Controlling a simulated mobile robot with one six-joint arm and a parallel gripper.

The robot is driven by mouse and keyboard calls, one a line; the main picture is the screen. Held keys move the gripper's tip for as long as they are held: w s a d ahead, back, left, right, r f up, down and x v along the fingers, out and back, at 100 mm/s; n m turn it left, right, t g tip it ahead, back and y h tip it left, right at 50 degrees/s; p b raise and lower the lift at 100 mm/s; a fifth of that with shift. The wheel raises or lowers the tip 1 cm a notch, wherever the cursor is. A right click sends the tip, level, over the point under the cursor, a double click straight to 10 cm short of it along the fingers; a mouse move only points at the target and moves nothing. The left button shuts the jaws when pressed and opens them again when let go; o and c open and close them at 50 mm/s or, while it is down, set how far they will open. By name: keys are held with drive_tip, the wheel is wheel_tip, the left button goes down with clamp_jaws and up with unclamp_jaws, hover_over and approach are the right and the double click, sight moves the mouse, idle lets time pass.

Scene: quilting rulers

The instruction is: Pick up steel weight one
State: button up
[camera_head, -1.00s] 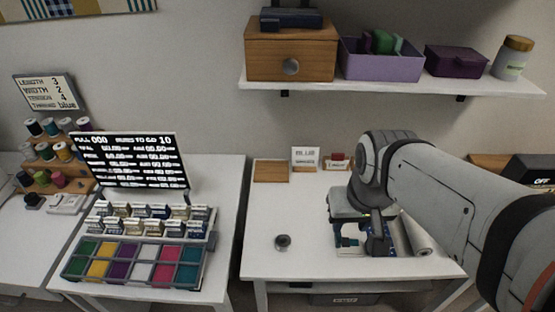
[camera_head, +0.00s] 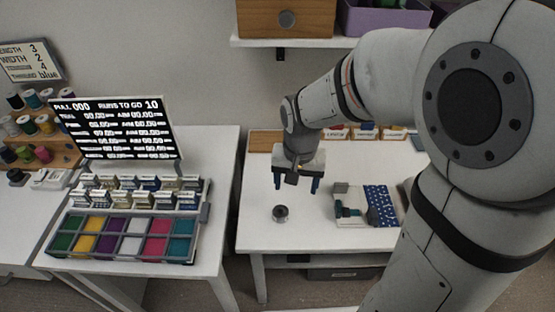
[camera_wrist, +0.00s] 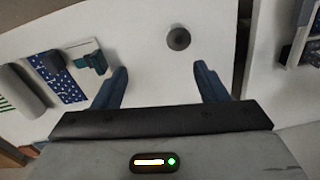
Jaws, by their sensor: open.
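A small round dark-grey steel weight (camera_head: 280,213) stands alone on the white table in the head view, near its left front part. The wrist view shows the same weight (camera_wrist: 178,39) from above, beyond the fingertips and between their lines. My gripper (camera_head: 296,188) is open and empty, with two blue fingers pointing down. It hangs above the table, a little behind and to the right of the weight. The fingers (camera_wrist: 160,78) also show spread apart in the wrist view, not touching the weight.
A blue patterned fabric (camera_head: 381,204) and a teal-and-dark device (camera_head: 348,208) lie right of the weight. A wooden board (camera_head: 263,141) and several small card boxes (camera_head: 365,132) stand at the back. A side table (camera_head: 215,240) with a colour tray is at left. The table around the weight is clear.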

drive_tip(key=b, duration=0.1)
hover_over(281, 209)
wheel_tip(281, 209, down, 6)
drive_tip(key=shift+m+g, duration=0.3)
drive_tip(key=f, duration=0.5)
drive_tip(key=f+b, duration=0.1)
drive_tip(key=f, duration=0.1)
drive_tip(key=shift+s+f, duration=0.2)
drive_tip(key=shift+s, duration=0.2)
drive_tip(key=c, duration=1.3)
